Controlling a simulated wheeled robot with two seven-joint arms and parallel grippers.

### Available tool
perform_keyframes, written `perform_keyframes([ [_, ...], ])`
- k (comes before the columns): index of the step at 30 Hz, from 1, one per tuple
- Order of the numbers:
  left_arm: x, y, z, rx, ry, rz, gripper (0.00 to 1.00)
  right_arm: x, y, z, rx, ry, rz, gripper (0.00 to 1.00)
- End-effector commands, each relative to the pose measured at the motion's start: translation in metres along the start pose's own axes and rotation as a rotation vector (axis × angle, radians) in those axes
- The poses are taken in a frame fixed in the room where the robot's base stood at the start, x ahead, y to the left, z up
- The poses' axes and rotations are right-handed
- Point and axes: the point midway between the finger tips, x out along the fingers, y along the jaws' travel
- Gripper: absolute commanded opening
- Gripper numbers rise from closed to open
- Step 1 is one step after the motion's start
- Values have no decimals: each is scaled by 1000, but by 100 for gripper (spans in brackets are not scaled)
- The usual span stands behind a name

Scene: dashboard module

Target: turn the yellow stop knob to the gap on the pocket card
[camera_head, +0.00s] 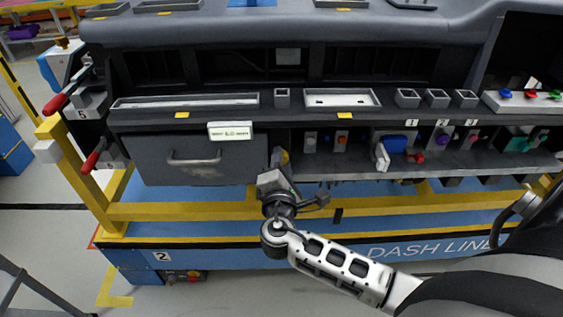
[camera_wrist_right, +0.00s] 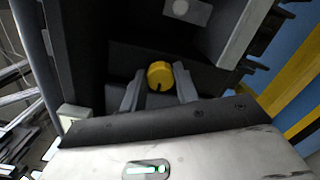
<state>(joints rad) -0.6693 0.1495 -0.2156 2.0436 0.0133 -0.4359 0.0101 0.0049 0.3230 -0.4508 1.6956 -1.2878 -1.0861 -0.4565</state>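The yellow stop knob (camera_wrist_right: 160,75) is round with a small dark notch at its lower edge in the right wrist view. In the head view only a bit of the yellow knob (camera_head: 284,157) shows behind my right gripper (camera_head: 278,165). In the wrist view the two fingers of my right gripper (camera_wrist_right: 159,88) stand apart, one on each side of the knob; I cannot tell whether they touch it. A white card (camera_head: 230,131) with small dark print is on the upper front of the grey drawer, left of the knob; its print is too small to read. My left gripper is not in view.
The grey drawer (camera_head: 190,160) with a handle is left of the knob. A shelf to the right holds several switches and a blue part (camera_head: 395,144). Red levers (camera_head: 93,157) stick out at the left end. A yellow rail (camera_head: 400,204) runs below.

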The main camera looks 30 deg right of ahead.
Motion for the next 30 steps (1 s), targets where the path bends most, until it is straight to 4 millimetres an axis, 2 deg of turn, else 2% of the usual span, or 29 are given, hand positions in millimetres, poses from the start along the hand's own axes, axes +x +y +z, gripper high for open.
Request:
perform_keyframes([
  [13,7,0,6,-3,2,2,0,-1,-3,-2,97,4,-8,8],
  [30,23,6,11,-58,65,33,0,-1,-5,-3,598,19,-39,8],
])
